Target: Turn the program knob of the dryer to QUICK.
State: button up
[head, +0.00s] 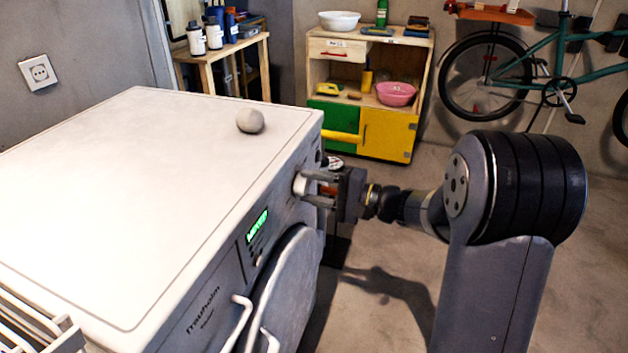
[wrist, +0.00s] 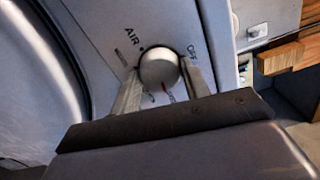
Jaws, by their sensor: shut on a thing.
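The white dryer (head: 150,190) stands at the left in the head view, with its front panel facing right. Its round program knob (wrist: 160,68) shows in the wrist view between my two fingers. My gripper (head: 314,189) reaches the panel from the right and is shut on the knob. In the wrist view my gripper (wrist: 160,92) has one finger on each side of it. The labels AIR and OFF show above the knob, with a dark dot near AIR. A small red mark shows just below the knob. Other labels are hidden or too small to read. A green display (head: 257,226) is lit.
A pale ball (head: 250,121) lies on the dryer top. The dryer's round door (head: 285,290) is below the panel. A wooden cabinet (head: 368,95) and a bicycle (head: 530,75) stand at the back. The floor at the right is mostly clear.

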jog(key=m+p, duration=0.4)
jog(key=m, duration=0.1)
jog(key=shift+r+m, duration=0.15)
jog(key=shift+m, duration=0.25)
jog(key=shift+m+p, duration=1.95)
jog(key=shift+m, duration=0.25)
jog(key=shift+f, duration=0.25)
jog(key=o, duration=1)
jog(key=p+v, duration=0.1)
jog(key=v, duration=0.9)
jog(key=shift+s+d+r, duration=0.1)
jog(key=shift+s+d, duration=0.05)
jog(key=shift+d, duration=0.25)
